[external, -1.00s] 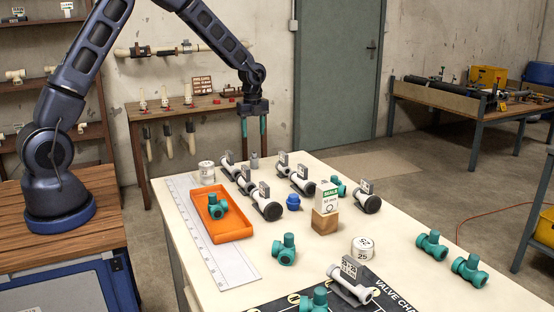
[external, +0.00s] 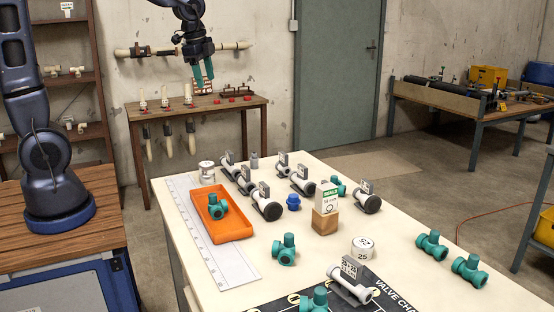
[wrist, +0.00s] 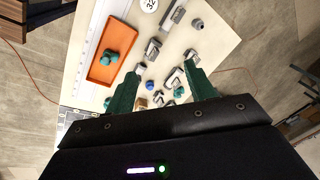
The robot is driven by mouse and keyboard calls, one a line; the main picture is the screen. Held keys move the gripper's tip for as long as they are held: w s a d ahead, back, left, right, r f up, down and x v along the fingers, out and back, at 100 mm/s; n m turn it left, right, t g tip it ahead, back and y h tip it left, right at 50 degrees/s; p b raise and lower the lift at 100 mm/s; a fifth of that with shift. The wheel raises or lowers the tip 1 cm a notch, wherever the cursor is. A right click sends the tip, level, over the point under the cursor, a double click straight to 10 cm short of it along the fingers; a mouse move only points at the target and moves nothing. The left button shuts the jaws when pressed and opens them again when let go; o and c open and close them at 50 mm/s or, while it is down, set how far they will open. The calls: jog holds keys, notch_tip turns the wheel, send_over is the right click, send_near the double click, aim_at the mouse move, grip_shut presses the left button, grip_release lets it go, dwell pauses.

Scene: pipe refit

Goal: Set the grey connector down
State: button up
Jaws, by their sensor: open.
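The grey connector (external: 254,160) is a small grey piece standing at the far edge of the cream table (external: 400,262), apart from my gripper. In the wrist view a small grey piece that looks like it (wrist: 198,23) is near the table's edge. My gripper (external: 203,88) is high and up to the left of it, with green fingers pointing down. In the wrist view my gripper's fingers (wrist: 163,68) are spread with nothing held between them.
Several grey-and-white valves (external: 267,206) stand close to the connector. An orange tray (external: 222,231) holds a green fitting. A white roll (external: 206,171), a blue cap (external: 293,203) and a box on a wooden block (external: 325,222) are nearby. A wooden bench (external: 240,100) stands behind.

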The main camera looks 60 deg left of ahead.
jog(key=s+d+r+n+t, duration=0.1)
jog(key=s+n, duration=0.3)
jog(key=s, duration=0.8)
jog(key=s+d+r+n+t, duration=0.1)
jog(key=s+d+n, duration=0.3)
jog(key=s, duration=0.8)
jog(key=shift+r+n+h, duration=0.4)
jog(key=shift+r, duration=0.3)
